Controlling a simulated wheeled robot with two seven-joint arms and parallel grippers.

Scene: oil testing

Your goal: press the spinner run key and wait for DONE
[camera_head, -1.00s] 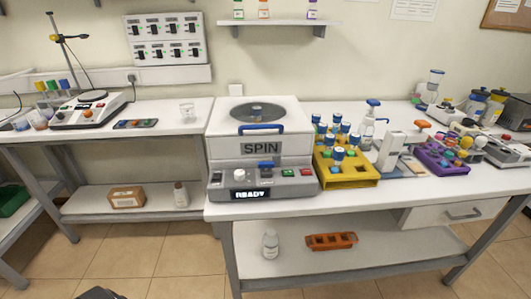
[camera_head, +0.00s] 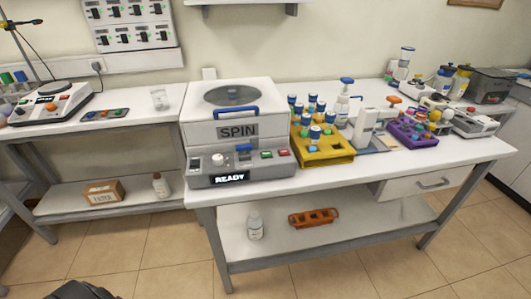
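The white and grey spinner (camera_head: 237,132) stands on the bench at the middle left in the head view, its lid down with a blue handle (camera_head: 235,110) in front. Its small display (camera_head: 230,178) reads READY. A green key (camera_head: 266,155) and a red key (camera_head: 283,153) sit at the right of its front panel. A blue control (camera_head: 243,149) and a pale round knob (camera_head: 217,159) are to their left. Nothing touches the panel. Neither gripper can be made out; only a dark shape, perhaps part of me, shows at the bottom left edge.
A yellow rack (camera_head: 325,152) with blue-capped tubes stands close to the spinner's right. Beyond it are a pump bottle (camera_head: 342,108) and a purple rack (camera_head: 413,135). A hot plate (camera_head: 48,104) stands on the left bench. The floor in front is clear.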

